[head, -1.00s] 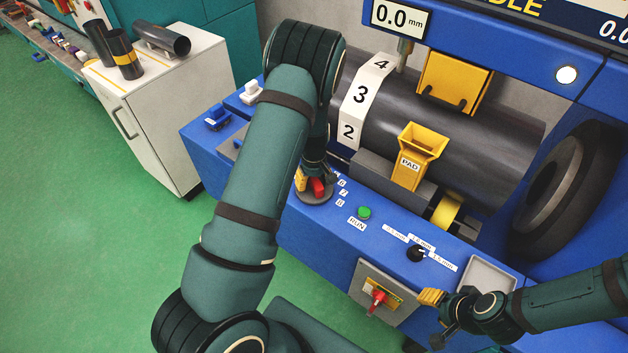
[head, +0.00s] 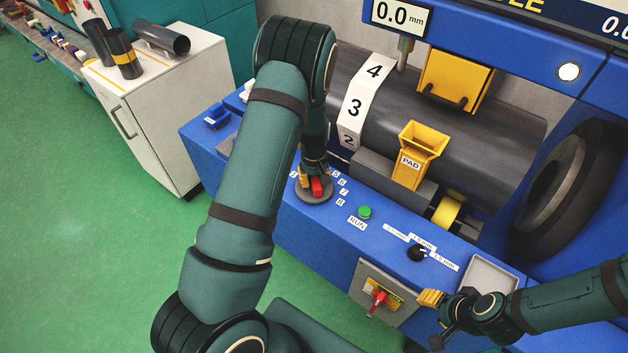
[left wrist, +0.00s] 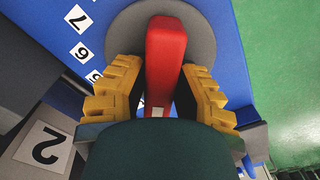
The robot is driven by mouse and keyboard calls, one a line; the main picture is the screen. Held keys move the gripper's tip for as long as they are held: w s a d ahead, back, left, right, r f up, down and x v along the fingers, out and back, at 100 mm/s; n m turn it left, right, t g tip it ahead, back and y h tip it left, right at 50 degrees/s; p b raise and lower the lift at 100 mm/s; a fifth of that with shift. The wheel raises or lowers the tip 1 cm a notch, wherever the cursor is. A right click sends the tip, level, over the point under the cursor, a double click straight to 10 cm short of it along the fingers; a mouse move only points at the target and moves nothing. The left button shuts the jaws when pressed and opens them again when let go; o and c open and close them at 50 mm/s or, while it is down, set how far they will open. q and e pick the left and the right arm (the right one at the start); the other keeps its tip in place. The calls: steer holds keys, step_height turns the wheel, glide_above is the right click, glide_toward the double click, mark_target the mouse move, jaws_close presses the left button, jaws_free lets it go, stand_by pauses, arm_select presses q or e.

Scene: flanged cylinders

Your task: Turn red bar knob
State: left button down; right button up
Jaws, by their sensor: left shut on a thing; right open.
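The red bar knob (head: 317,186) sits on a round grey dial (head: 313,196) on the blue machine's front panel. In the left wrist view the red bar (left wrist: 166,62) runs lengthwise between the yellow fingers, over the grey disc (left wrist: 204,43). My left gripper (head: 312,183) is shut on the bar, its fingers at either side. Number labels lie around the dial; 6 and 7 show in the left wrist view, and part of the dial is hidden by my gripper. My right gripper (head: 432,297) is at the lower right, away from the knob, open and empty.
A green RUN button (head: 364,212) and a small black selector knob (head: 416,253) are on the same panel. A red switch (head: 377,297) is on the front face. A yellow PAD hopper (head: 421,150) stands by the dark flanged cylinder (head: 470,145).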

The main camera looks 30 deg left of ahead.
arm_select(q)
steer(key=shift+m+b, duration=0.35)
steer(key=shift+m, duration=0.85)
steer(key=c, duration=0.7)
jaws_free()
steer(key=shift+c, duration=0.2)
step_height(320, 180, up, 12)
